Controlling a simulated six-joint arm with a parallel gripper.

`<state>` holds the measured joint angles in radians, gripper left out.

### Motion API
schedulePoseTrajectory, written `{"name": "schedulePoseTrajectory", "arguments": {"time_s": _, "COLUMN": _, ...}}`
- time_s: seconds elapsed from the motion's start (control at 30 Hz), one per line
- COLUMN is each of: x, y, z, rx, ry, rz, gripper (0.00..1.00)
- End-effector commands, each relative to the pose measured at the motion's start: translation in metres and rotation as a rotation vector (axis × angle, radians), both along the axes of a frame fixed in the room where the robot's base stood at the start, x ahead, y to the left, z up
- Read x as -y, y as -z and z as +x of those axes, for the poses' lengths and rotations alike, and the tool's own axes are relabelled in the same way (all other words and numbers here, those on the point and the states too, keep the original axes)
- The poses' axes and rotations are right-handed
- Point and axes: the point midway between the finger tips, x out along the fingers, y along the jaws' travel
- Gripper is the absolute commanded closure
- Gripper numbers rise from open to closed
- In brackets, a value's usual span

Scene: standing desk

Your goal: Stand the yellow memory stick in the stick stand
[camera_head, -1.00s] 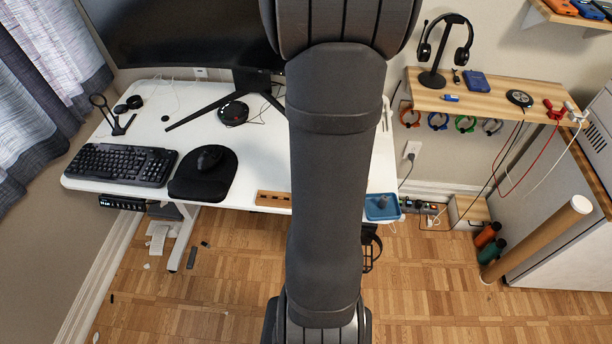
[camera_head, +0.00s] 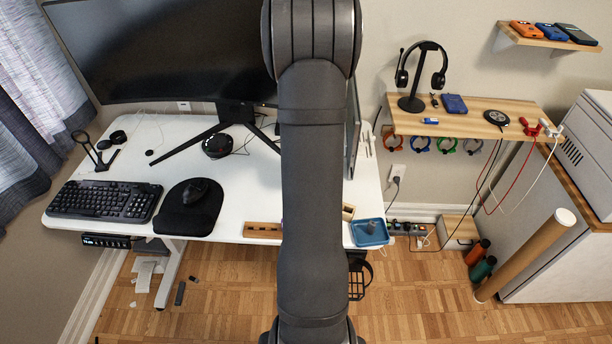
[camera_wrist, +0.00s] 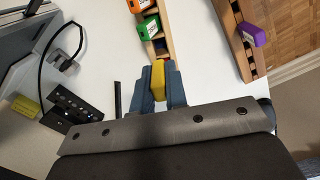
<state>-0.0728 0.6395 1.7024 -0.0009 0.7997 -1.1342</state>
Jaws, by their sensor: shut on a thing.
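In the wrist view my gripper (camera_wrist: 159,92) is shut on the yellow memory stick (camera_wrist: 158,76), which shows between its two blue-grey fingertips. Just beyond the fingertips is a narrow wooden holder (camera_wrist: 160,33) with an orange stick (camera_wrist: 138,5) and a green stick (camera_wrist: 148,27) in it. A second slotted wooden strip (camera_wrist: 228,22) lies to the right, near the desk edge, with a purple stick (camera_wrist: 252,34) at it. I cannot tell which is the stick stand. In the head view a wooden slotted block (camera_head: 262,230) sits at the desk's front edge; my arm hides my gripper.
A black box with ports (camera_wrist: 75,115) and a looping cable lie left of my gripper. In the head view a blue tray (camera_head: 369,233) is at the front right corner, a mouse pad (camera_head: 188,220) and keyboard (camera_head: 103,200) are left, and a monitor (camera_head: 165,50) stands behind.

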Motion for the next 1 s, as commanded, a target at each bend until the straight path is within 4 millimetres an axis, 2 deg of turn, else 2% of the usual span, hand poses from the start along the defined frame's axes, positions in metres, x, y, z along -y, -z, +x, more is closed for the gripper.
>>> {"name": "schedulePoseTrajectory", "arguments": {"time_s": 0.17, "x": 0.0, "y": 0.006, "z": 0.0, "rx": -0.001, "ry": -0.001, "rz": -0.001, "gripper": 1.0}}
{"name": "schedulePoseTrajectory", "arguments": {"time_s": 1.0, "x": 0.0, "y": 0.062, "z": -0.001, "rx": -0.002, "ry": -0.001, "rz": 0.0, "gripper": 1.0}}
